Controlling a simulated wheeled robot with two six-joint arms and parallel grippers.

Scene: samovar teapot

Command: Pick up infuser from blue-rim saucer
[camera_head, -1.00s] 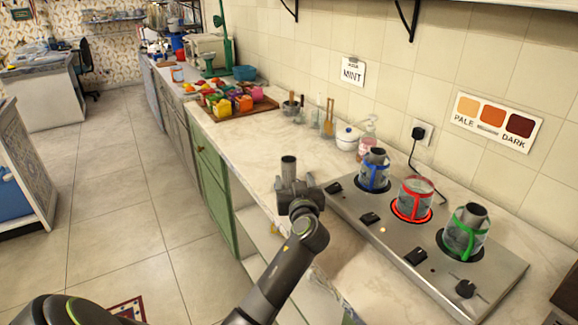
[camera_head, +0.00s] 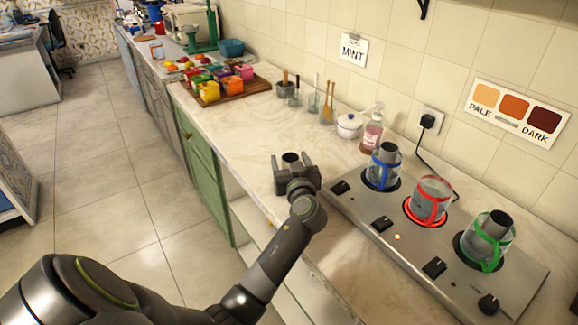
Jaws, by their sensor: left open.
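My left gripper (camera_head: 293,171) is over the front part of the marble counter, left of the hob, with its fingers apart. A dark open-topped cylinder (camera_head: 290,158), which looks like an infuser, shows between the fingers. Its lower part is hidden by the gripper, so I cannot tell what it rests on or whether the fingers touch it. I cannot make out a blue-rim saucer. Similar dark cylinders stand in the blue-banded glass (camera_head: 382,176) and the green-banded glass (camera_head: 486,249) on the hob. My right gripper is not in view.
The steel hob (camera_head: 401,261) bears the banded glasses, including a red-banded one (camera_head: 428,200) on a glowing ring. A soap bottle (camera_head: 372,136) and white sugar pot (camera_head: 349,126) stand by the wall. A tray (camera_head: 262,85) of coloured boxes lies farther back.

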